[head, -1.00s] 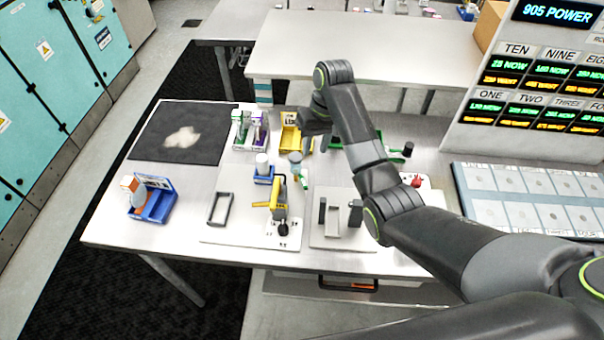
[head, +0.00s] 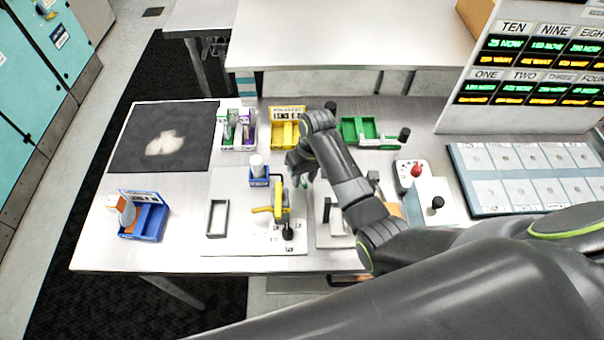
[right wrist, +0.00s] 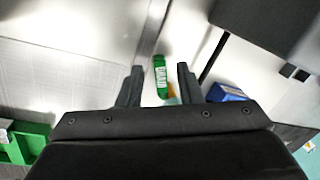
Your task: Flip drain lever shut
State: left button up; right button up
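The green drain lever (right wrist: 160,80) carries white lettering and shows in the right wrist view between the two dark fingers of my right gripper (right wrist: 159,69). The fingers stand apart, with gaps on both sides of the lever. In the head view my right gripper (head: 298,168) points down at the middle of the bench, beside the blue holder (head: 261,177) and the yellow-handled device (head: 279,200). My arm hides much of the lever there. How far the fingertips are from the lever in depth is unclear. My left gripper is not in view.
A yellow bin (head: 287,133) and a green bin (head: 366,134) stand behind the gripper. A blue bin (head: 149,220) with a bottle is at left. A red-knobbed box (head: 408,178) stands right of my arm.

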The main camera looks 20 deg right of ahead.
jog(key=shift+s, duration=0.1)
jog(key=shift+c, duration=1.2)
grip_shut()
jog(key=shift+a+r+m, duration=0.1)
jog(key=shift+a+m, duration=0.1)
jog(key=shift+m, duration=0.4)
jog(key=shift+o, duration=1.2)
grip_release()
